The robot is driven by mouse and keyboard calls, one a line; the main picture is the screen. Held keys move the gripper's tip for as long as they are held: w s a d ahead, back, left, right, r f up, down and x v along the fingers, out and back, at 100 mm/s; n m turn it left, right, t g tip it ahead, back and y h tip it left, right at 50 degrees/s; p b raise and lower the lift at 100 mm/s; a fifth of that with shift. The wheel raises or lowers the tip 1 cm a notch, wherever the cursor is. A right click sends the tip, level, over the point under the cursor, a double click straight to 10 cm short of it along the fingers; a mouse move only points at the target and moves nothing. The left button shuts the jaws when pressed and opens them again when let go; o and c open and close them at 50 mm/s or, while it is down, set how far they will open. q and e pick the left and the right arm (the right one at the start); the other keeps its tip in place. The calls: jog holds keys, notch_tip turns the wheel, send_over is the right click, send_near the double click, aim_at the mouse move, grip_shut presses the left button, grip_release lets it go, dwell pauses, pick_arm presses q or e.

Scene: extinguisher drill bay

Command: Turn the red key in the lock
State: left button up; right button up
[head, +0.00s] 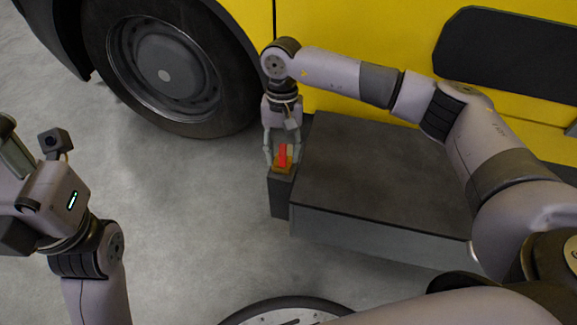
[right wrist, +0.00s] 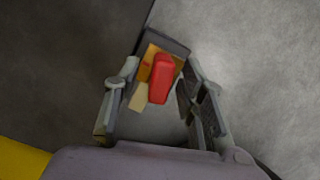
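The red key (head: 282,155) stands upright in the lock, whose orange-yellow plate (head: 283,169) tops a narrow dark post (head: 280,198). My right gripper (head: 281,161) points down over the post with a finger on either side of the key. In the right wrist view the red key (right wrist: 160,78) lies between the open fingers (right wrist: 160,98), with gaps on both sides. A pale tan block (right wrist: 138,97) sits beside the key. My left gripper (head: 12,150) is at the left edge of the head view, partly cut off, far from the lock.
A wide, low dark box (head: 375,175) stands right beside the post. A yellow vehicle (head: 350,30) with a large black wheel (head: 165,75) is behind. Grey concrete floor (head: 190,220) is free left of the post.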

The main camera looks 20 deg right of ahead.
notch_tip(320, 180, up, 12)
jog(key=w, duration=0.2)
jog(key=shift+d, duration=0.45)
jog(key=shift+f, duration=0.2)
